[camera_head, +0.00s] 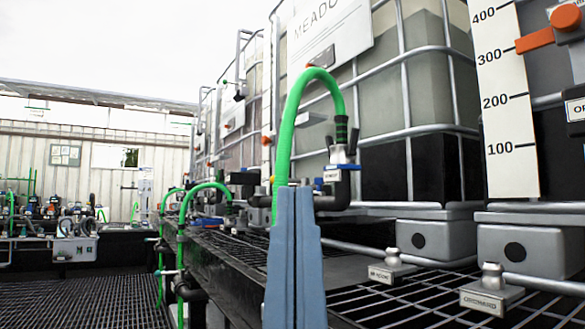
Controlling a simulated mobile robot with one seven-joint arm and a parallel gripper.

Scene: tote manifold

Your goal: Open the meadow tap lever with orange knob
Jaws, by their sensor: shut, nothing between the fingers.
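The meadow tank (430,90) is a pale caged tote at centre right, with a sign (330,30) reading "MEADO", cut off at the top. A small orange piece (321,57) shows just under the sign; I cannot tell whether it is the tap lever's knob. Below it, a green hose (289,115) arches to a black fitting with a blue part (341,167) and a small label (332,175). My gripper (294,188) is shut and empty, pointing up in front of the hose's lower end. It hides part of the pipework behind; contact with the hose cannot be told.
At right, another tote bears a white scale (508,100), an orange pointer (535,40) and an orange knob (565,16). An "ORCHARD" tag (491,300) stands on the grating (400,308). More green hoses (205,187) line the deck's left edge. Open floor grating (80,305) lies left.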

